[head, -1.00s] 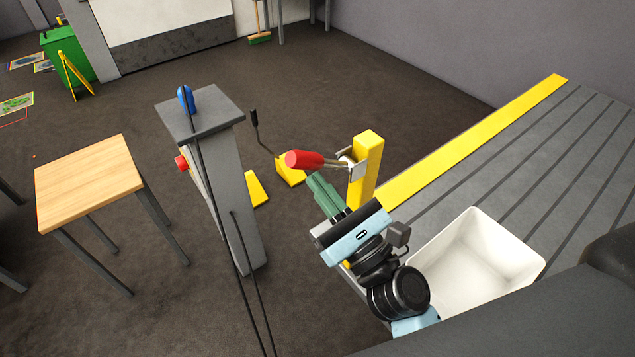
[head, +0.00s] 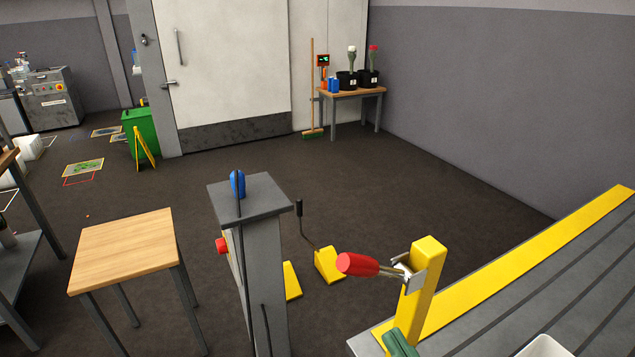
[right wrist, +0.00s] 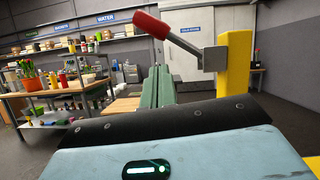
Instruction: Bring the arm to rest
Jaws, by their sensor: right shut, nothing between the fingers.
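My right gripper (head: 399,343) shows only its green fingers at the bottom edge of the head view. The fingers are shut together with nothing between them, and the rest of that arm is out of frame. In the right wrist view the green fingers (right wrist: 157,86) point forward, below a red-handled lever (right wrist: 165,27). In the head view the lever (head: 357,264) sticks out to the left from a yellow post (head: 421,285). The gripper is below the handle and apart from it. My left gripper is not in view.
A grey pedestal (head: 250,197) with a blue object (head: 238,184) on top stands left of the lever. A wooden table (head: 125,246) is further left. A grey deck with a yellow edge (head: 530,255) is at the right, with a white bin (head: 545,346). Open floor lies beyond.

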